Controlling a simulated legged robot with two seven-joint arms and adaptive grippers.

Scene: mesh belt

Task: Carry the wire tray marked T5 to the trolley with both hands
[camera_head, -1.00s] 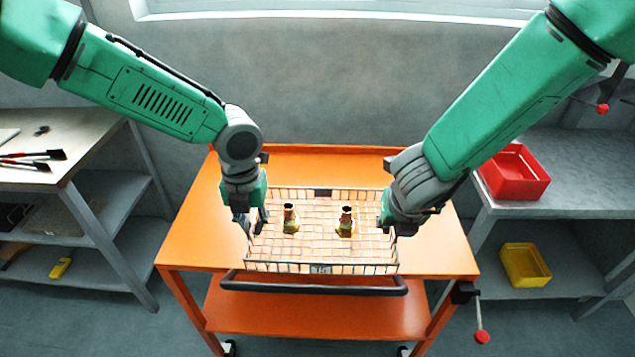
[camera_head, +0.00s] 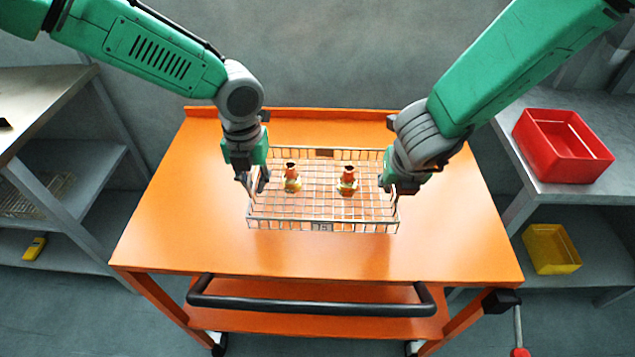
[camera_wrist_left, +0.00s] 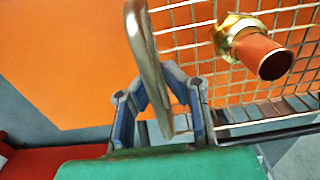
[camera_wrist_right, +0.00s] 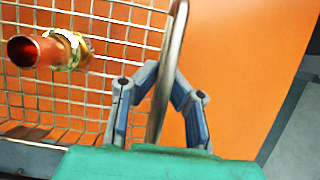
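The wire tray (camera_head: 322,226) is a shallow mesh basket with a small front tag whose marking is hard to read. It holds two copper-and-brass fittings (camera_head: 291,178) (camera_head: 347,181) and appears level over the orange trolley top (camera_head: 180,225). Whether its underside touches the top cannot be told. My left gripper (camera_head: 252,184) is at the tray's left end, its fingers closed around the wire handle (camera_wrist_left: 150,65). My right gripper (camera_head: 392,184) is at the right end, its fingers closed around the other handle (camera_wrist_right: 172,65).
The trolley has a black push bar (camera_head: 310,306) at its near side. A grey bench at right bears a red bin (camera_head: 565,165), with a yellow bin (camera_head: 552,248) below. Shelving (camera_head: 70,165) stands at left. Trolley top is clear around the tray.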

